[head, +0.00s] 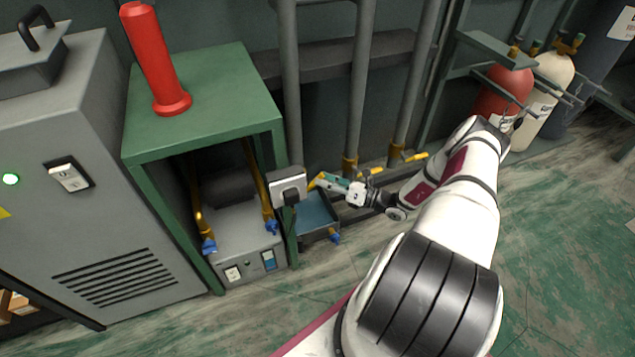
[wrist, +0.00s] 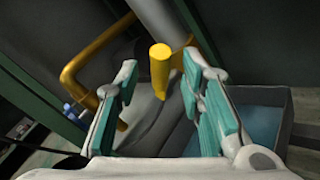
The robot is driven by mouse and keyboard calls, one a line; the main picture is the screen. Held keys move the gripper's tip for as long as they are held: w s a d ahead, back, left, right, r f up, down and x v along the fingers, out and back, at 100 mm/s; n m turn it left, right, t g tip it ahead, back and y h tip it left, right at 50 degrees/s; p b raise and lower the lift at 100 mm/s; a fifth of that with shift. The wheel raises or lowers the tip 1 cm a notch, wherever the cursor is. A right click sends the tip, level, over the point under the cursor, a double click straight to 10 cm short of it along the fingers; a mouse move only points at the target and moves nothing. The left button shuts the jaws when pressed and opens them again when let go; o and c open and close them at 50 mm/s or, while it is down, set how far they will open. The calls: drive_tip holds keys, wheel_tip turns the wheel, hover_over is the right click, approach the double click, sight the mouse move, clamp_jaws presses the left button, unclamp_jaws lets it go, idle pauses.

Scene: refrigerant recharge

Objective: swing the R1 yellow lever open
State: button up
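A yellow lever (wrist: 159,70) points toward the wrist camera, between the fingertips of my gripper (wrist: 160,88). It lies closer to the right finger; I cannot tell whether they touch. The teal-padded fingers are spread, with a gap on the left side. In the head view, my gripper (head: 330,182) reaches left to the yellow lever (head: 317,181) at a pipe beside the green frame. The lever is partly hidden there. No R1 label is readable.
Two more yellow levers (head: 374,171) (head: 415,157) sit on pipes to the right. A blue tray (head: 316,212) lies below my gripper. A grey box with a black plug (head: 289,188) is close on the left. The green stand (head: 200,90) holds a red cylinder (head: 155,60).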

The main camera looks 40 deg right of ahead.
sight(313, 183)
drive_tip(key=shift+b+x, duration=0.35)
drive_tip(key=shift+x, duration=1.15)
clamp_jaws()
